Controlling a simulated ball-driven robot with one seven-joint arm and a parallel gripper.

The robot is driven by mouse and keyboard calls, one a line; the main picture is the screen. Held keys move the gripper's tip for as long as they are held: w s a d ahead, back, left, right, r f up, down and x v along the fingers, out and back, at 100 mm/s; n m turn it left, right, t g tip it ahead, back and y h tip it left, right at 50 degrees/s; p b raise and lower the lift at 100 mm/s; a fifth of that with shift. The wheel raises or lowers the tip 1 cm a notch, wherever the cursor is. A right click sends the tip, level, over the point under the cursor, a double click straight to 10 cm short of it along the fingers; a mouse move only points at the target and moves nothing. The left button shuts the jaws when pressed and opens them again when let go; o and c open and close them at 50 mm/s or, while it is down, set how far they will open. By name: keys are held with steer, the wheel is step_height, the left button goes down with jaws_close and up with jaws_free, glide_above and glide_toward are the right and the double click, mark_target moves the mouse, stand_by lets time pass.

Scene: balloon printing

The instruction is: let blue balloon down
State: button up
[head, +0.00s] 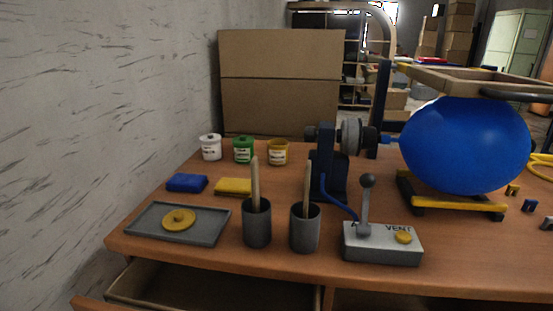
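A large, round blue balloon (462,145) sits on a dark and yellow stand (452,207) at the right of the table in the head view. A light blue nozzle at its left side meets a dark blue machine (328,165) with a grey round part. A grey control box (382,245) marked VENT stands at the front edge, with a ball-topped lever (366,203) standing nearly upright and a yellow button (403,237). A blue hose runs from the machine to the box. My gripper is not in view.
Two grey cups (257,226) with sticks stand left of the box. A grey tray (148,222) holds a yellow disc. Blue and yellow pads (187,182) and three paint jars (243,150) are behind. A wooden frame (480,78) is above the balloon. An open drawer (210,290) juts out below.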

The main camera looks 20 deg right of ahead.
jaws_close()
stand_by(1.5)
